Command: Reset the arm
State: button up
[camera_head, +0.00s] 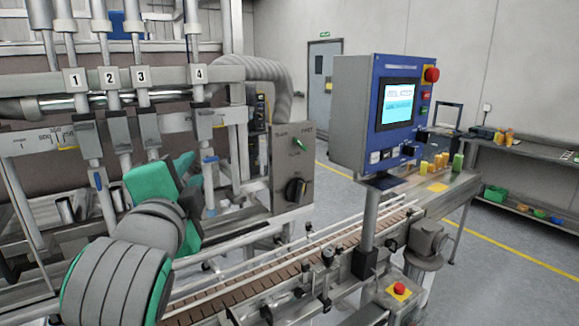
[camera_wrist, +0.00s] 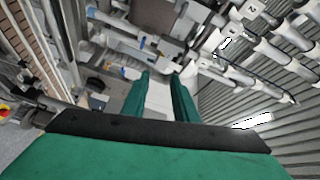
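My arm, grey and green, reaches in from the bottom left of the head view toward the numbered filler nozzles. My gripper (camera_wrist: 160,88) shows in the wrist view as two green fingers with a clear gap between them. It is open, and I see nothing held in the gap. In the head view the fingers are hard to make out against the machine frame and the rest of my arm.
The filler nozzles (camera_head: 143,78) stand close to my arm. A conveyor (camera_head: 250,282) runs below it. A blue control panel (camera_head: 400,105) with a screen stands on a post at right. A grey switch box (camera_head: 292,170) is nearer the arm.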

jog(key=w+d+f+n, duration=0.1)
jog(key=d+f+n, duration=0.15)
jog(key=f, duration=0.85)
jog(key=d+f+n+h, duration=0.15)
jog(key=f+n, duration=0.25)
jog(key=f, duration=0.7)
jog(key=w+d+f+n, duration=0.1)
jog(key=d+f+n, duration=0.2)
jog(key=f, duration=0.7)
jog(key=s+d+f+n+g, duration=0.1)
jog(key=s+d+f+n, duration=0.15)
jog(key=s+f, duration=0.45)
jog(key=s+d+f+n, duration=0.1)
jog(key=s+d+f, duration=0.3)
jog(key=f, duration=0.5)
jog(key=s+d+f, duration=0.1)
jog(key=s+f, duration=0.1)
jog(key=s, duration=0.7)
jog(key=s+d+f+g, duration=0.1)
jog(key=s+f, duration=0.2)
jog(key=s, duration=0.7)
jog(key=s+d+f+n, duration=0.1)
jog(key=s+f, duration=0.1)
jog(key=s, duration=0.8)
jog(key=shift+d+f+g, duration=0.35)
jog(key=shift+f+g, duration=0.05)
jog(key=shift+h, duration=0.25)
